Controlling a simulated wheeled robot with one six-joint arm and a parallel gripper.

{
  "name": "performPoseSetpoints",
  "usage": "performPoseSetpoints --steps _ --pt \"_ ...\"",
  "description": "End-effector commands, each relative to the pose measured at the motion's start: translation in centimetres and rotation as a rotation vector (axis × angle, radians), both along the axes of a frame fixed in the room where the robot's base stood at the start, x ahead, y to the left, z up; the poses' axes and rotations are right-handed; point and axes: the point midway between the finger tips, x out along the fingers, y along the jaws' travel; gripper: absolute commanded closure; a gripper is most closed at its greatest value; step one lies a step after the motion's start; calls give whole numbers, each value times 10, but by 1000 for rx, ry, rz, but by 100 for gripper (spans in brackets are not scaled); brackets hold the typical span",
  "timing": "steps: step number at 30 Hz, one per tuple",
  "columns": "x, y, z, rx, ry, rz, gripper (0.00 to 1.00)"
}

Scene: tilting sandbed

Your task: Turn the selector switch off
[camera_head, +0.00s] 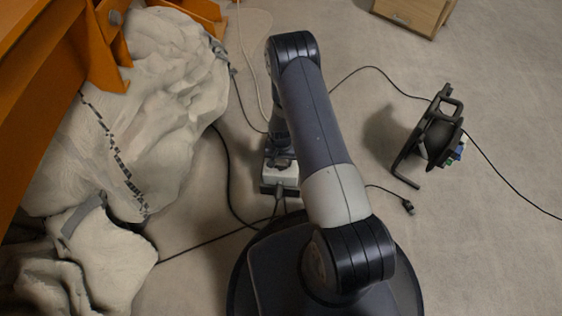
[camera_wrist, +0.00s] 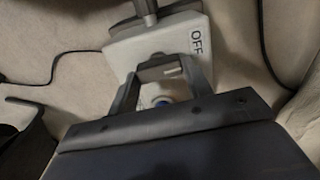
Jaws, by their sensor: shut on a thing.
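The selector switch is a small off-white box (camera_head: 284,174) on a dark base on the floor, below the end of my arm. In the wrist view the off-white box (camera_wrist: 118,52) fills the upper middle, with an "OFF" label (camera_wrist: 197,42) on its right side. My gripper (camera_wrist: 160,72) points down at the box, its two fingers closed around a grey knob (camera_wrist: 158,72) on it. The fingers partly hide the knob, and its exact turn angle cannot be told. In the head view my gripper (camera_head: 281,156) is small and partly hidden.
Black cables run over the floor around the box; one ends in a loose plug (camera_head: 408,207). A black cable reel (camera_head: 437,140) stands at the right. Pale sacks (camera_head: 165,80) lie at the left beside an orange frame (camera_head: 40,95). A wooden cabinet (camera_head: 415,12) is at the top.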

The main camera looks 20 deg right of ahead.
Motion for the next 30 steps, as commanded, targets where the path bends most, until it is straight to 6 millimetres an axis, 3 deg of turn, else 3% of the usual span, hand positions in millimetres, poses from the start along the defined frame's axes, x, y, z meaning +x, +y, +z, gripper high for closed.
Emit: performPoseSetpoints --steps 3,4,11,20,30 --pt "0 0 0 0 -1 3 76" --pt "0 0 0 0 -1 3 50" --pt "0 0 0 0 -1 2 31" --pt "0 0 4 0 -1 1 31" --pt "1 0 66 0 -3 1 31"
